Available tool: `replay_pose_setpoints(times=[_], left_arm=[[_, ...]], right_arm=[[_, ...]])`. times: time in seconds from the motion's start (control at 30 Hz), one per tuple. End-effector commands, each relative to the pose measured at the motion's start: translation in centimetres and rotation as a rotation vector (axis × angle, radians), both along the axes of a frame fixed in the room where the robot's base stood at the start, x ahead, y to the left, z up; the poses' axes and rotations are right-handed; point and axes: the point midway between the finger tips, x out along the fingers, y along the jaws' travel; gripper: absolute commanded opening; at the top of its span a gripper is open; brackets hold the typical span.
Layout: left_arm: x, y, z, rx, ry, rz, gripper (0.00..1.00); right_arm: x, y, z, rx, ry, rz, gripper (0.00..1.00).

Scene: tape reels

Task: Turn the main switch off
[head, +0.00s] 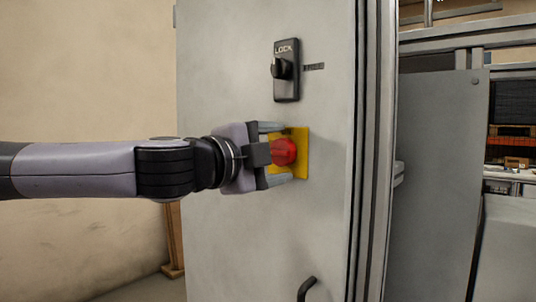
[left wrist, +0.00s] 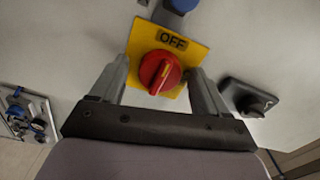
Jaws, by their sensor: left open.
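The main switch is a red rotary knob (head: 284,152) on a yellow plate (head: 302,139) on a grey cabinet door. In the left wrist view the knob (left wrist: 160,72) has a raised grip bar, and the plate (left wrist: 192,56) reads "OFF" beside it. The knob's grip bar is tilted slightly in that view. My left gripper (head: 281,153) is open, with one finger on each side of the knob. Its fingers (left wrist: 158,80) appear apart from the knob in the left wrist view. My right gripper is in neither view.
A black lock (head: 287,70) marked "LOCK" sits on the door above the switch; it also shows in the left wrist view (left wrist: 250,98). A black handle (head: 306,288) is below. A blue round part (left wrist: 181,5) is near the plate. Metal framing (head: 465,40) stands at right.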

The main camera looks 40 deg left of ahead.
Motion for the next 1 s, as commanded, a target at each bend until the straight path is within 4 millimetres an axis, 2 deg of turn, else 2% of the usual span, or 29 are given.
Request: replay_pose_setpoints(times=[0.17,0.6,1.0], left_arm=[[-1.1,0.1,0.1,-0.002,-0.003,0.0,0.76],[-5.7,0.5,0.2,-0.004,-0.004,0.001,0.76],[-7.0,0.5,0.0,0.0,0.0,0.0,0.76]], right_arm=[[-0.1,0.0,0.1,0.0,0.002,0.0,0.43],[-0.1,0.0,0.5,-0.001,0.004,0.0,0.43],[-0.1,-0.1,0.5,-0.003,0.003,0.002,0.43]])
